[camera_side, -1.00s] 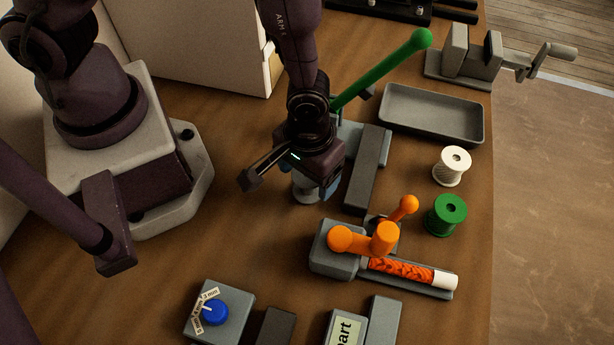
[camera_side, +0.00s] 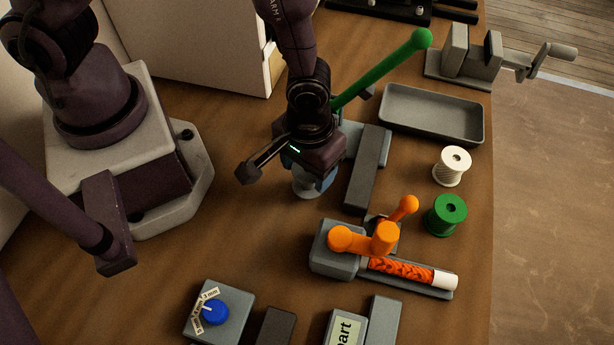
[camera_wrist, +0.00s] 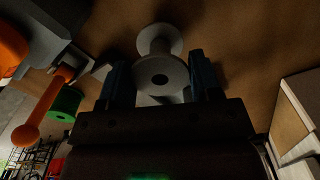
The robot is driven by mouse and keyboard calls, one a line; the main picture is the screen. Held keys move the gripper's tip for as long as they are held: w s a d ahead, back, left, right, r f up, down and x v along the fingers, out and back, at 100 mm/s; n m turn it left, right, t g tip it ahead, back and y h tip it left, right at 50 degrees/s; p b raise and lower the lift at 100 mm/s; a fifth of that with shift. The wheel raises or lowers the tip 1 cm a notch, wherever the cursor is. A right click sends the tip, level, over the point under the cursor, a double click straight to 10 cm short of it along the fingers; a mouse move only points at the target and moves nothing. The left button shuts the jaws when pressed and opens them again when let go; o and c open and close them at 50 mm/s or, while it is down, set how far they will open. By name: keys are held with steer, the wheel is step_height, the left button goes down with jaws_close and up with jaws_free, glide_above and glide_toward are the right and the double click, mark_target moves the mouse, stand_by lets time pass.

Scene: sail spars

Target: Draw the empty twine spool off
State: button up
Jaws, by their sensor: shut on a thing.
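The empty twine spool (camera_wrist: 162,74) is pale grey, with two round flanges and a hole in the near one. It sits between the blue fingers of my gripper (camera_wrist: 158,64), which is shut on it. In the side view, the spool's lower flange (camera_side: 304,188) shows beneath my gripper (camera_side: 318,182); the rest is hidden by the gripper. I cannot tell whether the spool is on a spindle. A white-wound spool (camera_side: 453,166) and a green spool (camera_side: 446,215) stand apart on the right.
A grey block fixture (camera_side: 368,168) and a green lever (camera_side: 384,67) are close to the right of my gripper. An empty grey tray (camera_side: 432,88) lies behind the white spool. An orange-handled fixture (camera_side: 338,264) and a blue-knob block (camera_side: 215,312) are in front.

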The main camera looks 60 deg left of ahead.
steer(key=shift+r, duration=3.8)
